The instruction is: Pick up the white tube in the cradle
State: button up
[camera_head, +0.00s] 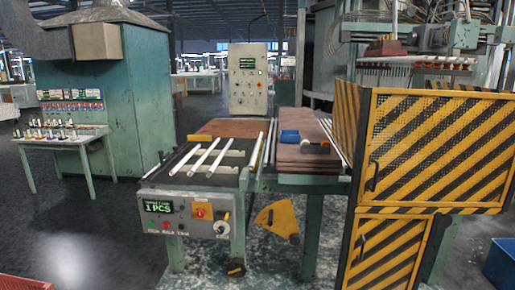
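Several white tubes lie side by side, slanting, on the rack-like cradle at the left end of the green machine bench in the middle of the view. One white tube (204,157) lies across its dark bed and pale cross bars (233,153). Another white tube (186,160) lies to its left, and a longer white tube (256,149) lies along the right edge. I cannot tell which tube the task means. My gripper is not in view.
A control panel (185,212) with a "1 PCS" display fronts the bench. Blue and orange-white items (290,136) lie on the brown boards (305,160). A yellow-black striped guard (436,140) stands right. The floor at left front is clear, except a red crate (28,282).

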aim_at(253, 159)
jog(key=z, duration=0.15)
jog(key=i, duration=1.55)
jog(key=u, duration=0.5)
jog(key=k, duration=0.8)
jog(key=u, duration=0.6)
jog(key=k, duration=0.6)
jog(key=u, duration=0.8)
jog(key=i, duration=0.6)
jog(key=u, duration=0.2)
